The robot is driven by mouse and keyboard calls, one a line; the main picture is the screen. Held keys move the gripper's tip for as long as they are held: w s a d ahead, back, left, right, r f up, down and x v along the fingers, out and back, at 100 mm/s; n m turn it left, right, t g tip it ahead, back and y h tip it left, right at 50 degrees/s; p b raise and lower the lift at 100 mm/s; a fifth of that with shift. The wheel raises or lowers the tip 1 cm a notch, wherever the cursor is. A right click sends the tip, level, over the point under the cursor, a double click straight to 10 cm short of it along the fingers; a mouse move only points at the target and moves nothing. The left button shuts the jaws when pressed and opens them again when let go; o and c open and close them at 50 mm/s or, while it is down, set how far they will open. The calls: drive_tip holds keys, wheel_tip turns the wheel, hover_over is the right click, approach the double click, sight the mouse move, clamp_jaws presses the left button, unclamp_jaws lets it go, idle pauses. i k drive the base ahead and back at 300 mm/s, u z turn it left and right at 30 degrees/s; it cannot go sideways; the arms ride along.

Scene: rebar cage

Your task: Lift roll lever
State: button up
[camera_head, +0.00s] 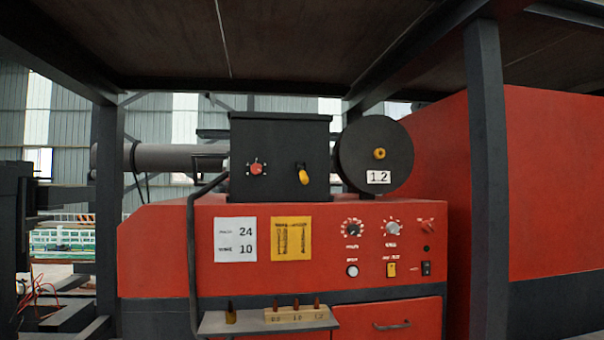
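A black box (280,140) stands on top of a red machine (170,235). On its front is a short yellow lever (303,174), hanging down and tilted slightly right; it is the most lever-like part in view, but no label names it the roll lever. A red knob (257,169) sits to its left on the same face. A round black spool (372,150) with a yellow hub and a "1.2" tag stands right of the box. My gripper is not in view.
A small shelf (245,325) at the front holds a wooden block (297,314) with several pegs. Knobs and switches fill the red panel at right. Dark posts (487,180) stand left and right, under a low dark roof (240,40). A drawer (390,322) is shut.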

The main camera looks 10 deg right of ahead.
sight(303, 175)
drive_tip(key=u, duration=4.95)
drive_tip(key=i, duration=0.15)
drive_tip(key=z, duration=3.3)
drive_tip(key=i, duration=1.05)
drive_tip(key=z, duration=0.4)
